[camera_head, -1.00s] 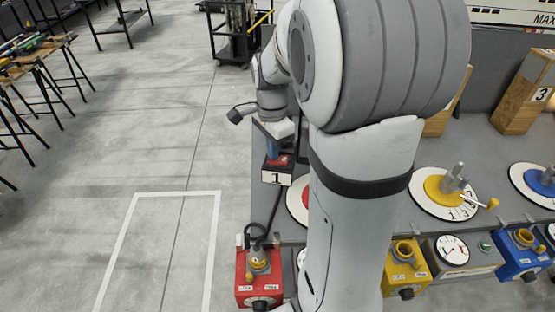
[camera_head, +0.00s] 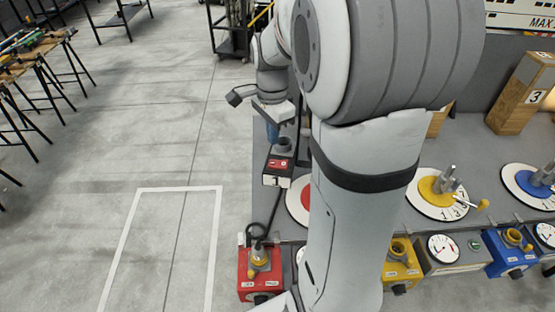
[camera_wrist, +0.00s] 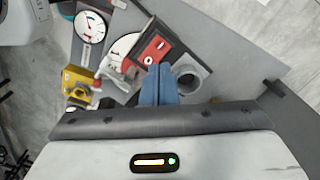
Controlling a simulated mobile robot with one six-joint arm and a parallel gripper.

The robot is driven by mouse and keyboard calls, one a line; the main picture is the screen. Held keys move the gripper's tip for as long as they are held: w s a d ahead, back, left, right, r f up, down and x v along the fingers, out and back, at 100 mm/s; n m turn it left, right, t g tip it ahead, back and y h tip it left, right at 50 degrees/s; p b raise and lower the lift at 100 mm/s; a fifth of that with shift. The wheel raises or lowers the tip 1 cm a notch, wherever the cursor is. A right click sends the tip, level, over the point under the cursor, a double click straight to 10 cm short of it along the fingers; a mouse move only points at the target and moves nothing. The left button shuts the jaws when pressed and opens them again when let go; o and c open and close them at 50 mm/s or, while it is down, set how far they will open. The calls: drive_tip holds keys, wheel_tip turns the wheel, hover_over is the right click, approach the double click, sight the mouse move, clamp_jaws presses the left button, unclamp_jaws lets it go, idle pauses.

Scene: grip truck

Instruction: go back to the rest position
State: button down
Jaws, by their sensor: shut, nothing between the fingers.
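My gripper (camera_head: 272,133) hangs at the end of my arm, to the left of its thick upper links. Its blue fingers (camera_wrist: 158,84) are closed together with nothing between them. In the head view they are beside a grey round socket (camera_head: 284,145), partly hidden by the wrist; the wrist view shows this socket (camera_wrist: 189,76) just right of the fingers. A box with a red panel and a number 1 label (camera_head: 277,172) stands below; its red panel (camera_wrist: 152,47) also shows in the wrist view. I cannot tell the exact height gap.
A red box with a yellow-grey knob (camera_head: 259,270) stands at the bench's near left corner. Right of my arm are a yellow dial (camera_head: 437,208), a yellow box (camera_head: 400,265), a gauge (camera_head: 443,248) and a blue box (camera_head: 510,252). Open floor (camera_head: 170,130) lies left.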

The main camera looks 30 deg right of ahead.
idle(0.4)
drive_tip(key=s+a+r+n+t, duration=0.1)
drive_tip(key=s+a+n, duration=0.3)
drive_tip(key=s+n, duration=0.3)
drive_tip(key=s+a+n+t+b, duration=0.1)
drive_tip(key=s+a+n+t, duration=0.1)
drive_tip(key=s+a+n, duration=0.3)
drive_tip(key=s+n, duration=0.3)
drive_tip(key=n, duration=0.1)
drive_tip(key=shift+s+a+r+n, duration=0.2)
drive_tip(key=shift+s+r+n, duration=0.05)
drive_tip(key=shift+r+n, duration=0.15)
drive_tip(key=shift+s, duration=0.1)
